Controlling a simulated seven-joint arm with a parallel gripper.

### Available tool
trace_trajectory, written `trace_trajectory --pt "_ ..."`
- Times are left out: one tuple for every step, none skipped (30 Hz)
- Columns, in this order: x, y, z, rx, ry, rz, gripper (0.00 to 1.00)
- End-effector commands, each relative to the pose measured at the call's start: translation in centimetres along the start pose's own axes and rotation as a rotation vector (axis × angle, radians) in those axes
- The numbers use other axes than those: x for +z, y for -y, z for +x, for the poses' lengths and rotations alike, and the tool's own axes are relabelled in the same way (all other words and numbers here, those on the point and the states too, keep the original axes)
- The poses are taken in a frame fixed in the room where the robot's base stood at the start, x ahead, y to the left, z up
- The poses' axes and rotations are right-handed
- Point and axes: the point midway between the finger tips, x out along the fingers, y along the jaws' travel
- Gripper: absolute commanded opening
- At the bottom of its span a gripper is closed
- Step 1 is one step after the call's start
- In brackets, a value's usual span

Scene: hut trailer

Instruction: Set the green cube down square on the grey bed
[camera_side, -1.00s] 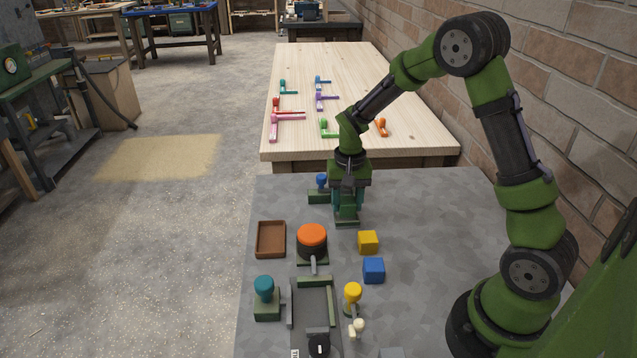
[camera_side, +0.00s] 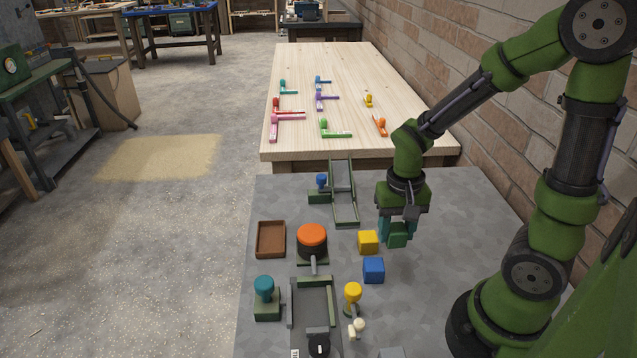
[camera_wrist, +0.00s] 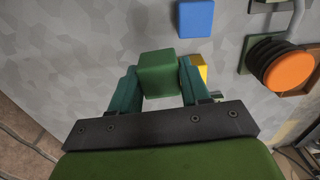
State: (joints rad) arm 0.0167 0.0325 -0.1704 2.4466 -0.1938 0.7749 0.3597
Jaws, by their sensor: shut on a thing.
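The green cube (camera_side: 397,236) is between the fingers of my gripper (camera_side: 399,230), which is shut on it. The gripper hangs over the right part of the grey table, right of the yellow cube. In the wrist view the green cube (camera_wrist: 158,73) sits between the two teal fingertips (camera_wrist: 160,85). I cannot tell whether it touches the tabletop. The grey bed (camera_side: 312,305), a flat plate edged by green rails, lies at the front left, well apart from the cube.
A yellow cube (camera_side: 368,242) and a blue cube (camera_side: 373,270) stand left of my gripper. An orange-topped knob (camera_side: 312,238), brown tray (camera_side: 271,239), teal knob (camera_side: 264,289), yellow knob (camera_side: 352,294) and sloped chute (camera_side: 343,190) surround the bed. The table's right side is clear.

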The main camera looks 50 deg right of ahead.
Motion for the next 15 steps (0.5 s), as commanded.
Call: trace_trajectory --pt "0.5 0.8 0.0 0.001 -0.001 -0.039 0.17" --pt "0.7 1.6 -0.1 0.000 -0.004 -0.067 0.17" --pt "0.9 2.8 -0.2 -0.001 -0.009 -0.106 0.17" --pt "1.2 3.8 -0.4 -0.002 -0.012 -0.134 0.17" --pt "1.5 5.0 -0.6 -0.002 -0.013 -0.157 0.17" --pt "2.0 6.6 -0.9 -0.003 -0.016 -0.182 0.17" --pt "2.5 8.0 -1.2 -0.005 -0.018 -0.195 0.17" --pt "3.0 9.2 -1.5 -0.006 -0.020 -0.204 0.17" --pt "3.9 10.9 -1.9 -0.007 -0.020 -0.210 0.17" --pt "4.5 12.0 -2.3 -0.009 -0.021 -0.210 0.17" --pt "5.1 13.1 -2.6 -0.009 -0.020 -0.204 0.17" --pt "5.9 14.2 -3.0 -0.010 -0.019 -0.191 0.17" --pt "6.4 15.1 -3.3 -0.011 -0.019 -0.181 0.17" --pt "6.9 15.8 -3.6 -0.012 -0.018 -0.169 0.17" --pt "7.5 16.6 -3.9 -0.013 -0.017 -0.146 0.17"
